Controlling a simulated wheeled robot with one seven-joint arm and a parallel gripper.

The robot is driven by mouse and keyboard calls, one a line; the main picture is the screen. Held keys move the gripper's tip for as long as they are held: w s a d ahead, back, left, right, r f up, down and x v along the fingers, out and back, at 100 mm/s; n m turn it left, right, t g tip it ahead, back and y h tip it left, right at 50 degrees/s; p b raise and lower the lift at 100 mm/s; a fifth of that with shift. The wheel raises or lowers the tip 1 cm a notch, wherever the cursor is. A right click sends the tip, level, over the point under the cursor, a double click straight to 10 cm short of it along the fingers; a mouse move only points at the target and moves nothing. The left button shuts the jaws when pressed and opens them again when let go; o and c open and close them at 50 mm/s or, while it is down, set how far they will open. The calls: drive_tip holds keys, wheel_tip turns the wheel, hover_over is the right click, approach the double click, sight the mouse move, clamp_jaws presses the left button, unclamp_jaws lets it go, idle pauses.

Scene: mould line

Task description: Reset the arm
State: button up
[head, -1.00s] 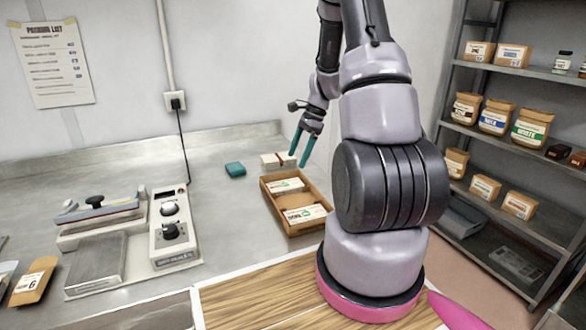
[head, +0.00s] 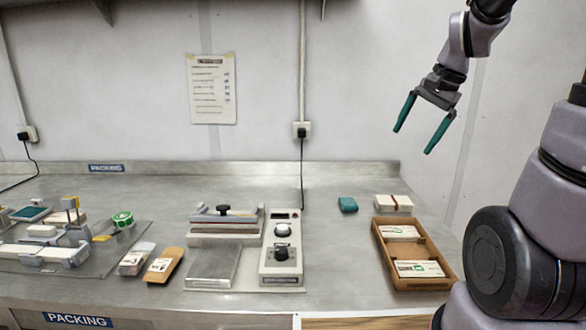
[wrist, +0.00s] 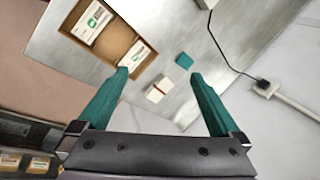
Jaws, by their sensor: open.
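My gripper (head: 424,125) is open and empty, raised in the air in front of the wall, above and apart from the steel bench. Its two teal fingers also show in the wrist view (wrist: 158,95), spread wide with nothing between them touching. My arm rises at the right of the head view.
The bench (head: 340,260) holds a brown tray (head: 388,248) with white boxes, a white packet (head: 394,203), a teal block (head: 347,204), a sealer-like device (head: 282,250), pouches (head: 163,265) and a fixture (head: 45,250) at left. The space around the gripper is free.

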drive_tip(key=s+a+r+n+t, duration=0.3)
drive_tip(key=s+r+n, duration=0.3)
drive_tip(key=s, duration=0.6)
drive_tip(key=shift+s+a+r+t+h, duration=0.3)
drive_tip(key=shift+a+r+h, duration=0.15)
drive_tip(key=shift+r, duration=0.2)
